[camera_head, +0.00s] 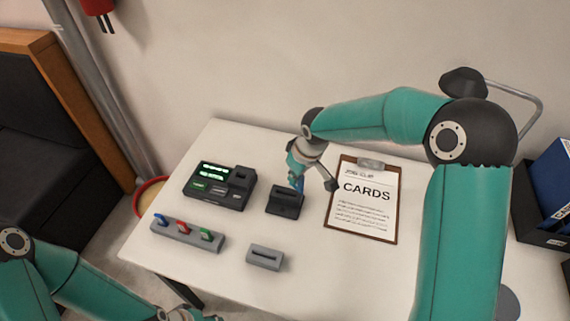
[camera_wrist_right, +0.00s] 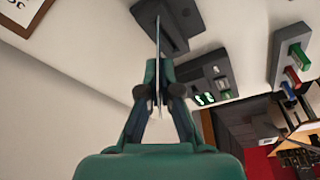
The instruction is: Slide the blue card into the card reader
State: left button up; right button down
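My right gripper (camera_head: 300,184) is over the dark slotted block (camera_head: 284,202), which also shows in the right wrist view (camera_wrist_right: 184,14). It is shut on a thin upright card (camera_wrist_right: 158,52), seen edge-on there; a blue patch of it shows in the head view (camera_head: 300,187). The card's far end overlaps the block; I cannot tell whether it is in the slot. A black device with a green display (camera_head: 213,172) stands left of the block. A grey rack (camera_head: 205,243) holds blue, red and green pieces. My left gripper (camera_head: 190,315) is cut off at the bottom edge.
A small grey slotted block (camera_head: 265,257) stands in front of the dark block. A clipboard marked CARDS (camera_head: 362,213) lies to the right. Dark trays with blue binders (camera_head: 552,190) are at the far right. The white table's (camera_head: 330,285) front is mostly clear.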

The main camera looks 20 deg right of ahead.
jog(key=shift+w+a+f+n+g+y+b, duration=0.2)
jog(key=shift+w+a+f+n+b, duration=0.2)
jog(key=shift+f+n, duration=0.45)
jog(key=shift+w+a+f+n+g+y+b, duration=0.25)
jog(key=shift+a+f+n, duration=0.2)
jog(key=shift+n, duration=0.75)
jog(key=shift+w+a+f+n+g+y+b, duration=0.15)
jog(key=shift+w+a+f+n+b, duration=0.25)
jog(key=shift+f+n, duration=0.5)
jog(key=shift+f+b, duration=0.3)
jog(key=shift+b, duration=0.2)
jog(key=shift+f, duration=0.1)
